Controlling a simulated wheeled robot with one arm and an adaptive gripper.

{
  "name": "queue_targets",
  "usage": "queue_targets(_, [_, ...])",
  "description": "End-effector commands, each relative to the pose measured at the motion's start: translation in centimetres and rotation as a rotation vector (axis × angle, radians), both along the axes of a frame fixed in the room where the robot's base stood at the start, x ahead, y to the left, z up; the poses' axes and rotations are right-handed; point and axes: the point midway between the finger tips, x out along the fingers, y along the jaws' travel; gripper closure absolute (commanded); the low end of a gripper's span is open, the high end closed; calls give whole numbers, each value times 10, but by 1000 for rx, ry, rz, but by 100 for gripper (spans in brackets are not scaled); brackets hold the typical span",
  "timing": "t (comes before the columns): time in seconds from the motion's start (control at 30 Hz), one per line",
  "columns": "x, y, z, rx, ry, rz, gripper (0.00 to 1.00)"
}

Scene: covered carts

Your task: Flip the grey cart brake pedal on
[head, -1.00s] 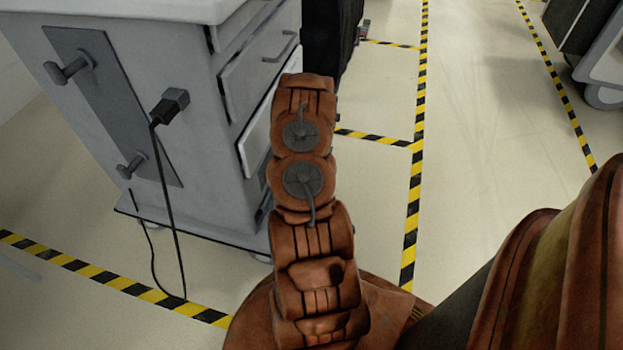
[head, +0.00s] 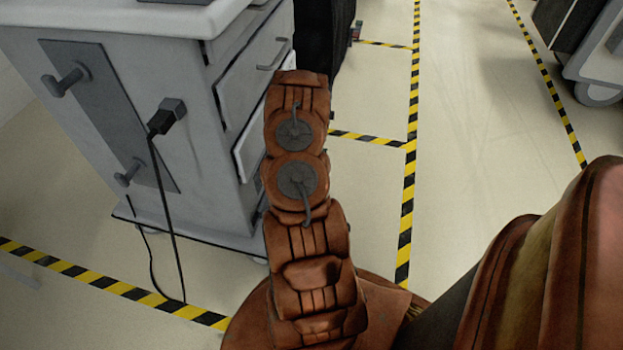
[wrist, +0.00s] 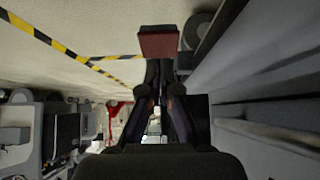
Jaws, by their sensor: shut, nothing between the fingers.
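The grey cart (head: 195,75) with drawers and a white top stands at the left in the head view. Its side panel (wrist: 265,75) runs along the right in the wrist view. A dark red block (wrist: 158,42), possibly the brake pedal, is beside a grey caster wheel (wrist: 196,30). My gripper (wrist: 160,68) is shut and empty, with its fingertips at the block's lower edge in the picture. I cannot tell whether they touch it. In the head view my arm hides the gripper, and no pedal of the grey cart shows there.
A black plug (head: 167,117) with a hanging cable is on the grey cart's side. A black covered cart (head: 324,40) stands behind it. Another cart (head: 597,70) is at the far right. Open floor with yellow-black tape (head: 408,190) lies between.

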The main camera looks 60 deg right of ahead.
Motion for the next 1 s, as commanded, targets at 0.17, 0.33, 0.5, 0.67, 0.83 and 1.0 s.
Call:
queue_targets(0.17, [-2, 14, 31, -3, -3, 2, 100])
queue_targets(0.33, [-8, 33, 54, -2, -2, 3, 100])
queue_targets(0.5, [-12, 50, 77, -2, -3, 4, 100])
queue_targets(0.67, [-16, 58, 88, -5, -2, 2, 100])
queue_targets(0.83, [-17, 61, 90, -3, -1, 1, 100])
queue_targets(1.0, [-17, 60, 89, -3, -1, 1, 100])
